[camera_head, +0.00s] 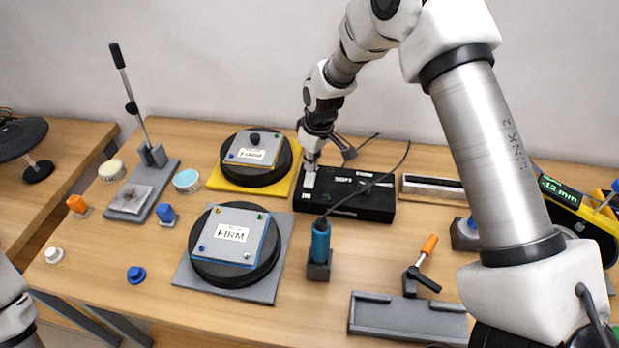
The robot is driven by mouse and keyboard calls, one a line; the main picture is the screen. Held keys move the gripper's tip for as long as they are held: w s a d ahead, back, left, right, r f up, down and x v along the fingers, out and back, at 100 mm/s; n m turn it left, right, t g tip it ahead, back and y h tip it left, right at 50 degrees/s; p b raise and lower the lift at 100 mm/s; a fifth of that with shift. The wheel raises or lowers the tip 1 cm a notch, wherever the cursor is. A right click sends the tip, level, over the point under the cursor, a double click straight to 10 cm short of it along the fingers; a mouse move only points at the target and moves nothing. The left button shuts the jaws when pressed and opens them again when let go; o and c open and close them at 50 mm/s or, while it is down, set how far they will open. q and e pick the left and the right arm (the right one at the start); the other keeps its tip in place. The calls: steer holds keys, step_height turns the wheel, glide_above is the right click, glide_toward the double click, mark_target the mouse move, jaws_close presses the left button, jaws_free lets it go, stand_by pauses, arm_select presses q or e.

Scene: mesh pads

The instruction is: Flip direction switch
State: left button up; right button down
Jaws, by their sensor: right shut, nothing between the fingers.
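A black control box (365,205) lies on the table right of the middle, with pale labels on its top. My right gripper (310,171) reaches down from behind to the box's left end. It is shut and empty, its fingertips at or just above a small pale patch on the box top. The direction switch cannot be made out; it may be hidden by the fingertips. I cannot tell whether they touch anything. My left gripper is out of view; only a part of my left arm shows at the lower left edge.
Two round black units with "FIRM" plates stand on a yellow pad (216,180) and a grey pad (190,278). A blue-handled tool (320,241) stands upright in front of the box, its cable crossing the box. A lever press (143,205) stands left, a grey tray (405,318) front right.

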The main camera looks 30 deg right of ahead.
mark_target(311, 175)
steer(key=shift+f+b, duration=0.55)
steer(key=shift+f, duration=0.5)
stand_by(0.4)
step_height(311, 175, up, 7)
steer(key=p, duration=0.6)
